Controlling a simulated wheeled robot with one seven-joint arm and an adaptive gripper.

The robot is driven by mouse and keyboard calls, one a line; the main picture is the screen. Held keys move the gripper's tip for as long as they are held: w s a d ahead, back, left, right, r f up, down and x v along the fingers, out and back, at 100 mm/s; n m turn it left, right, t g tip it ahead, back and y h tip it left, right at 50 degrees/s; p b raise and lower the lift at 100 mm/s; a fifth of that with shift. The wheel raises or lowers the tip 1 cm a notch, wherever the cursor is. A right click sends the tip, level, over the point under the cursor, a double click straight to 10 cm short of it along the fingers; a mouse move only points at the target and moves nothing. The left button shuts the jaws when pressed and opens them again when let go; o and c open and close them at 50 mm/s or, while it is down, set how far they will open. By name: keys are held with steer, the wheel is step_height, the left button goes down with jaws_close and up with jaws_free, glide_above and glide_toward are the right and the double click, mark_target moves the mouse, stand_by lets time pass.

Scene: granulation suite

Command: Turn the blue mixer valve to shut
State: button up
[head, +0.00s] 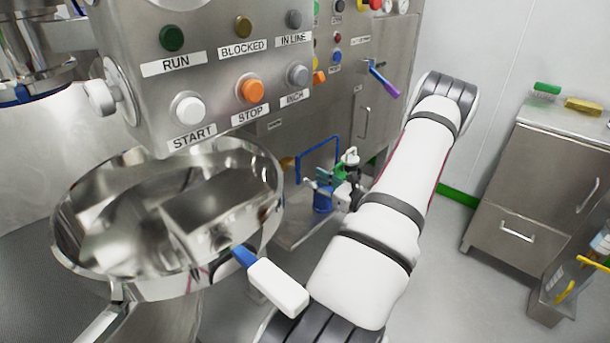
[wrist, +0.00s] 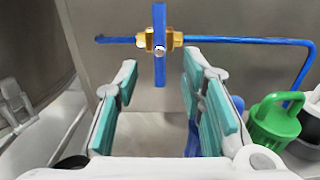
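The blue mixer valve shows in the wrist view as an upright blue lever handle (wrist: 159,70) on a brass body (wrist: 171,40). The handle stands across a level blue pipe (wrist: 240,41). My gripper (wrist: 160,68) is open, with teal pads on both fingers. The handle shows in the gap between the fingertips, touching neither; I cannot tell whether it is between them in depth. In the head view the blue pipe (head: 318,142) and brass body (head: 286,163) are low by the steel cabinet, left of my gripper (head: 325,188). The handle is unclear there.
A green object (wrist: 274,122) stands right of my fingers in the wrist view. A large steel bowl (head: 62,235) and a control box (head: 215,75) are at left in the head view. A purple-handled lever (head: 384,82) is on the cabinet. Open floor lies right of my arm.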

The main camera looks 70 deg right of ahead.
steer(key=shift+v, duration=2)
